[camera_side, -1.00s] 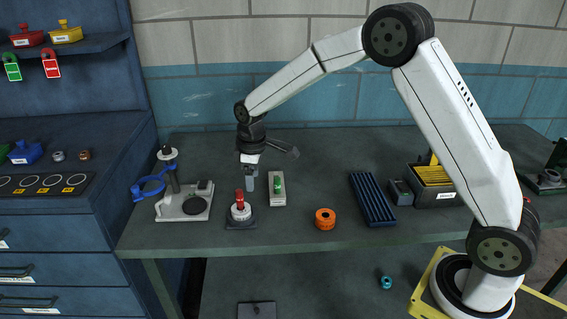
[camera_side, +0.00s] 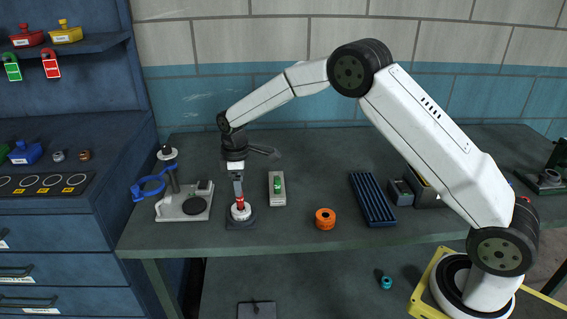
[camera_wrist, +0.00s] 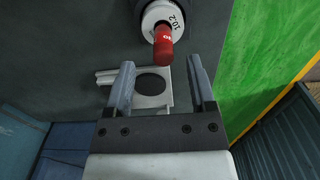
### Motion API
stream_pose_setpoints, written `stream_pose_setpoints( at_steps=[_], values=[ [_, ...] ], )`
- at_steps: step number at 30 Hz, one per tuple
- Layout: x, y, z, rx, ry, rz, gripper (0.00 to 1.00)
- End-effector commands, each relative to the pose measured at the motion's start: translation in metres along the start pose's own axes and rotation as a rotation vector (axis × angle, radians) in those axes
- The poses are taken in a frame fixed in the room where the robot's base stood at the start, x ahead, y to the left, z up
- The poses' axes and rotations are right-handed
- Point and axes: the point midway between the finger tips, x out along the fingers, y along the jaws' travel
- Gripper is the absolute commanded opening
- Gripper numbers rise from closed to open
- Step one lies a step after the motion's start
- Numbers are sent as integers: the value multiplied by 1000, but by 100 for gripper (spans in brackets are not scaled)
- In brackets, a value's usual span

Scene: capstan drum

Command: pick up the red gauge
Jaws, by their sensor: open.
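The red gauge (camera_side: 240,204) is a small red cylinder standing upright in a white collar (camera_side: 241,212) on a dark square base (camera_side: 240,224). In the wrist view the red gauge (camera_wrist: 163,45) rises from the white collar (camera_wrist: 160,16), which is marked 10.2. My gripper (camera_side: 238,189) is at the top of the gauge in the side view and covers part of it. In the wrist view my gripper (camera_wrist: 160,62) is open, with the gauge's end in line with the gap between its fingertips. I cannot tell whether either finger touches it.
A pale block with a green part (camera_side: 277,190) is close on the right. Farther right are an orange ring (camera_side: 325,219) and a dark blue slotted tray (camera_side: 372,199). The front of the bench is clear.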

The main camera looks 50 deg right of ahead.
Motion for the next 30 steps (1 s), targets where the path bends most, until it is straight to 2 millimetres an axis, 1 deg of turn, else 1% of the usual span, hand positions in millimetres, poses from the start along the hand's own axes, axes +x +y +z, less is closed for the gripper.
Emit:
stream_pose_setpoints(
  at_steps=[7, 10, 21, 25, 30],
  values=[
    [4, 0, 0, 0, 0, 0, 71],
    [10, -1, 0, 0, -1, -1, 71],
    [48, -3, -1, 1, -1, 1, 71],
    [54, -3, -1, 1, 0, 3, 71],
    [54, -3, -1, 1, 1, 3, 71]
  ],
)
